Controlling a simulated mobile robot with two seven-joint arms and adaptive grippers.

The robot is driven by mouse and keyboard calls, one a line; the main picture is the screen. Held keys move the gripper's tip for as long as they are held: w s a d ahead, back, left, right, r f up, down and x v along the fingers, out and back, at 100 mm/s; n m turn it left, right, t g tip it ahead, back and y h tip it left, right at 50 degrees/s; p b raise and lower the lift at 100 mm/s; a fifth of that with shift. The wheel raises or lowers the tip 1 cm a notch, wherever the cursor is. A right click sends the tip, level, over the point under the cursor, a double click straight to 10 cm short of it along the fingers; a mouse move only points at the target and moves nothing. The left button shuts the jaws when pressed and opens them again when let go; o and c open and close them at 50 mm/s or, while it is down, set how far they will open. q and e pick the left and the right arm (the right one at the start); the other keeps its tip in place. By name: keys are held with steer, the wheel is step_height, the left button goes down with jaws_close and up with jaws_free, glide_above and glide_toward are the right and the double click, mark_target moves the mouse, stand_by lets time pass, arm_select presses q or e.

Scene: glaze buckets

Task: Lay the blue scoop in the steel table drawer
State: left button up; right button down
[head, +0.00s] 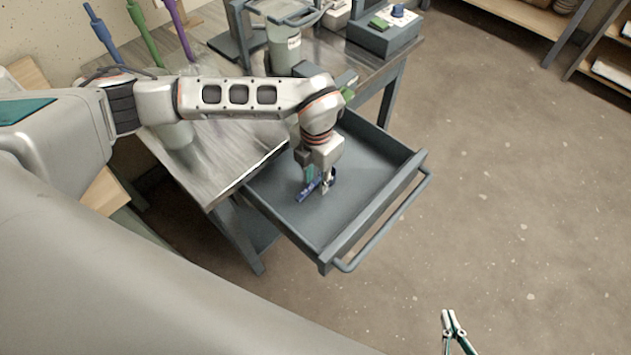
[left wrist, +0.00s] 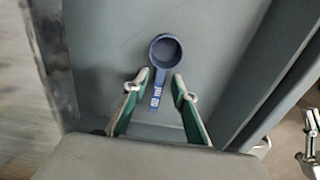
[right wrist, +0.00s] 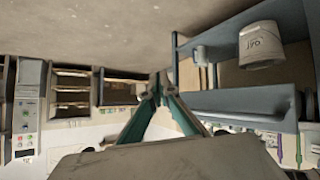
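The blue scoop (left wrist: 165,52) is inside the pulled-out steel table drawer (head: 378,150), over its floor, and appears to lie on it. Its round bowl points away from my left wrist and its labelled handle (left wrist: 155,96) runs back between my fingers. My left gripper (head: 316,190) is down in the drawer, open, with a finger on each side of the handle and gaps showing. In the head view the scoop (head: 306,193) is partly hidden by the gripper. My right gripper (head: 451,316) is empty, its fingertips together, over the floor outside the drawer.
The steel table (head: 222,168) holds a bucket (head: 284,48), a grey device (head: 384,34) and upright blue, green and purple tools at the back. The drawer's front handle (head: 385,228) sticks out. Open floor lies to the right, with shelves (head: 520,14) beyond.

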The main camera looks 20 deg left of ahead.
mark_target(316, 182)
arm_select(q)
step_height(316, 182, up, 10)
steer(key=p, duration=0.2)
steer(key=shift+r, duration=0.25)
arm_select(e)
steer(key=shift+s+d+f, duration=0.2)
steer(key=shift+s+d, duration=0.25)
steer(key=shift+s, duration=0.1)
steer(key=shift+w+r, duration=0.1)
steer(key=shift+w, duration=0.05)
